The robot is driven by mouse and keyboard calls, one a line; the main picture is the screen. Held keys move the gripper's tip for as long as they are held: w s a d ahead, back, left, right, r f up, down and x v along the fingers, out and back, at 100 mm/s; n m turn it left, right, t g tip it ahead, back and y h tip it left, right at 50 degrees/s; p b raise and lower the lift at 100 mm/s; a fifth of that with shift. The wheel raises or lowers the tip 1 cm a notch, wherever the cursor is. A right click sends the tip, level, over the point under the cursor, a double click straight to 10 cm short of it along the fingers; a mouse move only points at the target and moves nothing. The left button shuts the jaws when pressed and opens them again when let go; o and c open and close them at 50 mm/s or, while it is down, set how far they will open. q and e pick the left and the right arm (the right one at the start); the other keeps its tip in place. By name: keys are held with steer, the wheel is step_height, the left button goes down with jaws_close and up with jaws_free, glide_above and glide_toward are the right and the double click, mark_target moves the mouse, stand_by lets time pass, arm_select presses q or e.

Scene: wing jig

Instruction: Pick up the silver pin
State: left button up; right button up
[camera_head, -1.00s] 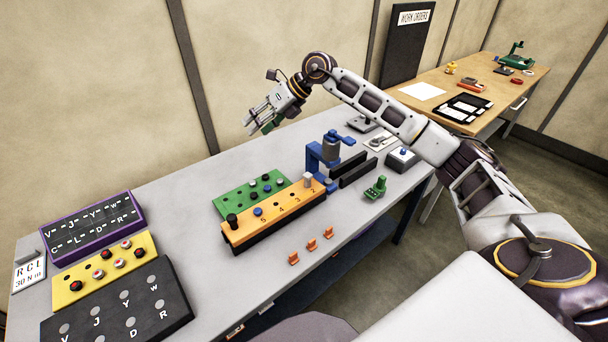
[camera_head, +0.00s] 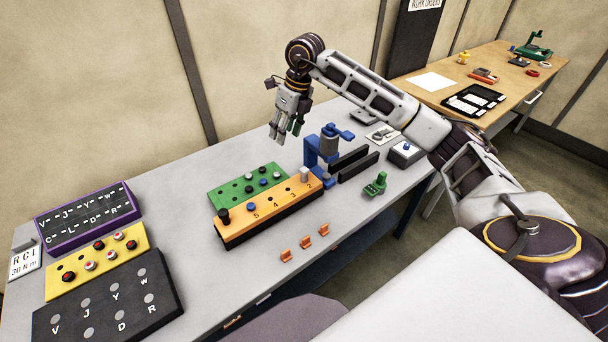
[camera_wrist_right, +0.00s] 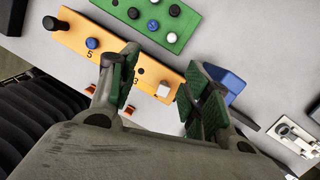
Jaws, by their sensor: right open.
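A silver-grey pin (camera_head: 304,174) stands upright at the right end of the orange numbered block (camera_head: 262,222). In the right wrist view a pale pin top (camera_wrist_right: 164,90) shows on the orange block between my fingers. The green plate (camera_head: 222,196) behind the block holds several short black, blue and pale-topped pins. My right gripper (camera_head: 286,130) points down behind and above the green plate, clear of everything; in its wrist view the fingers (camera_wrist_right: 162,78) are spread and empty. My left gripper is out of view.
A blue clamp stand (camera_head: 314,160) and dark bars (camera_head: 352,165) stand right of the block. A black pin (camera_head: 223,215) stands at the block's left end. Orange clips (camera_head: 305,242) lie in front. Yellow (camera_head: 75,283) and black panels fill the left. Bare table lies behind the green plate.

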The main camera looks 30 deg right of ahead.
steer(key=m+g+h, duration=0.1)
steer(key=g+h, duration=0.1)
glide_above(304, 169)
steer(key=shift+w+d+f, duration=0.15)
steer(key=shift+d+f, duration=0.15)
steer(key=shift+f, duration=0.05)
steer(key=shift+f+p, duration=0.45)
steer(key=shift+f, duration=3.85)
steer(key=shift+a, duration=0.1)
steer(key=shift+s+a+f+p, duration=0.15)
steer(key=shift+f+p, duration=0.2)
steer(key=shift+f, duration=0.4)
steer(key=shift+s+a+f+p, duration=0.1)
steer(key=shift+f+p, duration=0.2)
steer(key=shift+f, duration=1.55)
jaws_close()
